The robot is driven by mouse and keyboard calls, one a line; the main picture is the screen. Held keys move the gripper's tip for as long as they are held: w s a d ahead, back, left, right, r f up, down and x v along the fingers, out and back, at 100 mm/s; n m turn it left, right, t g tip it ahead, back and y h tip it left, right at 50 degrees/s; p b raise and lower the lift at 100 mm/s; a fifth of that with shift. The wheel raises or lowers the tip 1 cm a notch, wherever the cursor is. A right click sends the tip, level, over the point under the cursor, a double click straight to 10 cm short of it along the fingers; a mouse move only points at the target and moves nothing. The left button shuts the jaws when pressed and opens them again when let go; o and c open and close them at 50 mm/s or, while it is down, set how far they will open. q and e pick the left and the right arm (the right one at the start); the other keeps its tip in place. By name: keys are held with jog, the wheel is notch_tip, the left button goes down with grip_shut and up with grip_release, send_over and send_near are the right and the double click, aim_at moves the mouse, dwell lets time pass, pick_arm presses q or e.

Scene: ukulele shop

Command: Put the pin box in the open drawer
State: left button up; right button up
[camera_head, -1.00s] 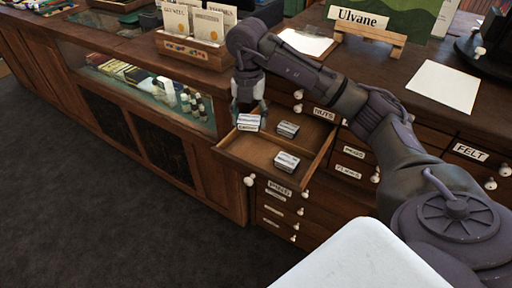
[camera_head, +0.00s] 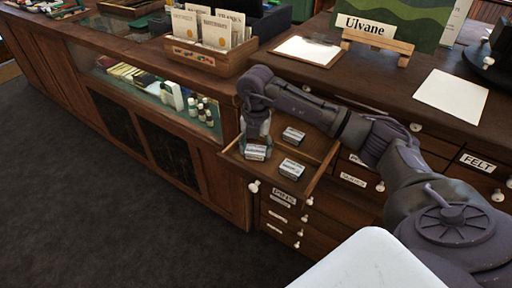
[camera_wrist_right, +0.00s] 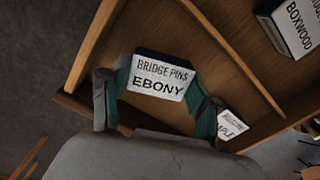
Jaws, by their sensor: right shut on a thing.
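The open drawer (camera_head: 238,160) sticks out of the wooden counter. My right gripper (camera_head: 257,143) points down into the left part of the drawer and is shut on a pin box (camera_head: 256,153). In the right wrist view the held box, labelled "BRIDGE PINS EBONY" (camera_wrist_right: 159,78), sits between the teal finger pads of the gripper (camera_wrist_right: 164,101). Its label faces the camera. I cannot tell whether it touches the drawer floor. My left gripper is not in view.
Two other boxes lie in the drawer: one at the back (camera_head: 293,135), one at the front right (camera_head: 291,169). In the wrist view, a boxwood box (camera_wrist_right: 294,26) and part of a "MAPLE" box (camera_wrist_right: 231,124) show. A card rack (camera_head: 205,60) stands on the counter.

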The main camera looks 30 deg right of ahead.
aim_at(256, 150)
jog(key=o, duration=1)
jog(key=shift+f, duration=0.1)
jog(key=shift+c, duration=0.2)
jog(key=shift+r, duration=0.75)
notch_tip(256, 150, up, 11)
jog(key=shift+b, duration=0.3)
jog(key=shift+s+f, duration=0.1)
jog(key=shift+f, duration=0.05)
